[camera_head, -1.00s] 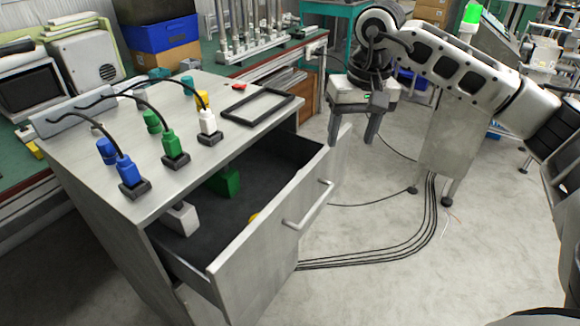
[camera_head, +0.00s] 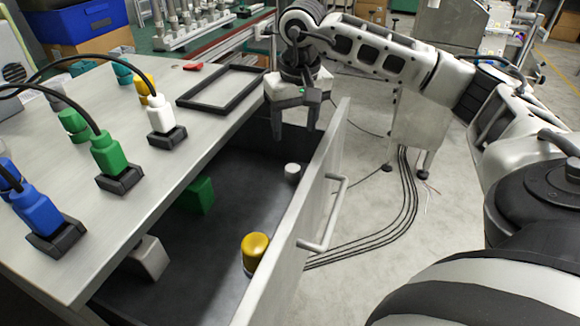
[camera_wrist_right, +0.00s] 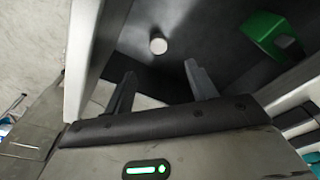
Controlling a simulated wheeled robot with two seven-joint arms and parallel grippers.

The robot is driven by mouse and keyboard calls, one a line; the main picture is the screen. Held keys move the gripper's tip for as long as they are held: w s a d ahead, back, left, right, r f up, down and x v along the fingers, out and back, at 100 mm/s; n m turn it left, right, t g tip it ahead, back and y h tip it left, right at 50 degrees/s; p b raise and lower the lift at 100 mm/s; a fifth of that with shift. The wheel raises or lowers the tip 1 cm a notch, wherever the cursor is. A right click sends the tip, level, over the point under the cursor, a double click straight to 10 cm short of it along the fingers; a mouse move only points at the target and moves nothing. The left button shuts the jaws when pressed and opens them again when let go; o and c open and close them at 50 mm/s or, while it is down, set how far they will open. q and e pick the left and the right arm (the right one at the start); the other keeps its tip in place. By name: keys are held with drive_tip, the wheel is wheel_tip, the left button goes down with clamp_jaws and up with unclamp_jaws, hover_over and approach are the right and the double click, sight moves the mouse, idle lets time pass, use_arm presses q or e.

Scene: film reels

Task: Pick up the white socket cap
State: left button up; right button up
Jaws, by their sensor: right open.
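The white socket cap (camera_head: 292,172) is a small white cylinder on the dark floor of the open drawer, near the drawer's front panel. It also shows in the right wrist view (camera_wrist_right: 158,46), beyond and roughly between the fingertips. My right gripper (camera_head: 296,124) is open and empty, pointing down above the far end of the drawer. In the right wrist view its two fingers (camera_wrist_right: 161,72) are spread apart, not touching the cap. My left gripper is out of view.
The drawer also holds a yellow cap (camera_head: 254,248), a green piece (camera_head: 197,196) and a pale block (camera_head: 148,258). The drawer's front panel (camera_head: 318,190) has a handle (camera_head: 325,225). On the cabinet top stand a white plug (camera_head: 161,115), a green plug (camera_head: 106,155) and a black frame (camera_head: 222,88).

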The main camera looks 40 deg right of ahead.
sight(293, 168)
drive_tip(key=f, duration=0.4)
drive_tip(key=w+f, duration=0.1)
drive_tip(key=f, duration=0.3)
drive_tip(key=f+b, duration=0.1)
drive_tip(key=f, duration=0.3)
drive_tip(key=shift+w+d, duration=0.2)
drive_tip(key=shift+d, duration=0.2)
drive_tip(key=c, duration=1.1)
